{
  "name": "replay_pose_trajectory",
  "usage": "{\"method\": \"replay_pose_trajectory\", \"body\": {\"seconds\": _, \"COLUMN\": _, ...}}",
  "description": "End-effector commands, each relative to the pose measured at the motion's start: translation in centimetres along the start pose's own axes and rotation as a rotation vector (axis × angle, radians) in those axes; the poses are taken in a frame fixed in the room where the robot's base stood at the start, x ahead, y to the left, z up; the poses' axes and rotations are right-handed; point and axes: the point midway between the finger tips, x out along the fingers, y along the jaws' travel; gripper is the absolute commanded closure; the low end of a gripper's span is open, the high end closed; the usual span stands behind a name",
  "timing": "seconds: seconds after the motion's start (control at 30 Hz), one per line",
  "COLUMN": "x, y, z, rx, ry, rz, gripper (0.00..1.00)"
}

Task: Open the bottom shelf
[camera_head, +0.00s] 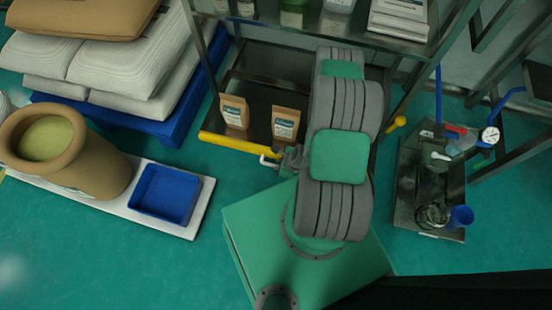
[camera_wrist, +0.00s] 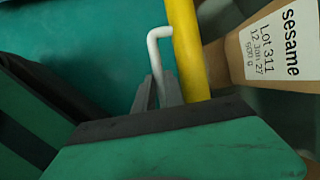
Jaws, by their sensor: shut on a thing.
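The bottom shelf (camera_head: 262,98) is a dark tray low in the metal rack, with a yellow bar (camera_head: 240,146) along its front edge. A bent white handle (camera_head: 269,160) sticks out from the bar; in the wrist view the handle (camera_wrist: 153,50) joins the yellow bar (camera_wrist: 188,50). My gripper (camera_head: 287,160) is at the bar's front, beside the handle. In the wrist view its grey fingertips (camera_wrist: 159,88) are closed around the lower end of the handle. My arm hides the shelf's right part.
Two brown bags (camera_head: 235,112) (camera_head: 285,124) stand on the shelf; one label reads sesame. A dark equipment tray (camera_head: 403,190) lies at right. Green floor shows between.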

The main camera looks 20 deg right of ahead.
Motion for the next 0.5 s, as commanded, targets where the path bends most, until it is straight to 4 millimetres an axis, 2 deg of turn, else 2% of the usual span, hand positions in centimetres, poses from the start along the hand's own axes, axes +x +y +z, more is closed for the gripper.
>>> {"method": "replay_pose_trajectory", "body": {"seconds": 0.5, "x": -0.16, "y": 0.51, "z": -0.21, "rx": 0.01, "ry": 0.0, "rz": -0.003, "gripper": 1.0}}
